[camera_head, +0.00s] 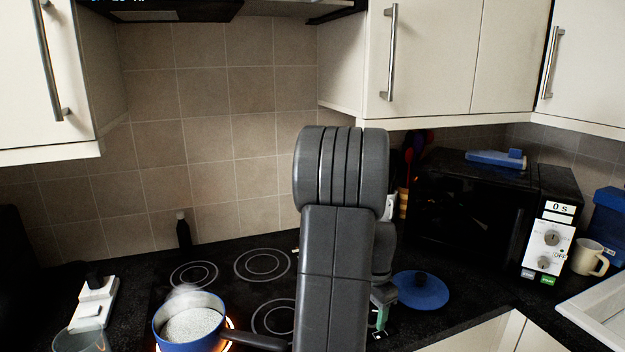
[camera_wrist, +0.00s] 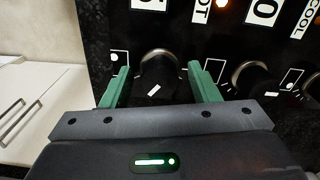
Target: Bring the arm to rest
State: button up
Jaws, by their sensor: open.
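My gripper (camera_wrist: 160,84) is open, its two green fingers apart on either side of a dark, silver-edged knob (camera_wrist: 158,68) on a black control panel (camera_wrist: 205,45). I cannot tell whether the fingers touch the knob. In the camera_head view my arm rises in the middle and hides part of the hob. Only a small green part of my gripper shows there, low beside the arm, near the counter's front edge.
A blue pan (camera_head: 188,322) with whitish contents steams on a glowing ring of the hob (camera_head: 215,285), its handle passing toward my arm. A blue lid (camera_head: 421,291) lies right of my arm. A black microwave (camera_head: 475,205) stands behind. Cupboards (camera_head: 455,50) hang above.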

notch_tip(320, 180, up, 14)
notch_tip(320, 180, down, 13)
jog(key=shift+f, duration=0.5)
jog(key=n, duration=0.5)
jog(key=n+p, duration=0.1)
jog(key=n, duration=0.8)
jog(key=shift+n+p, duration=0.3)
jog(key=n+p, duration=0.1)
jog(key=n, duration=0.4)
jog(key=shift+n, duration=0.3)
jog(key=shift+r, duration=0.1)
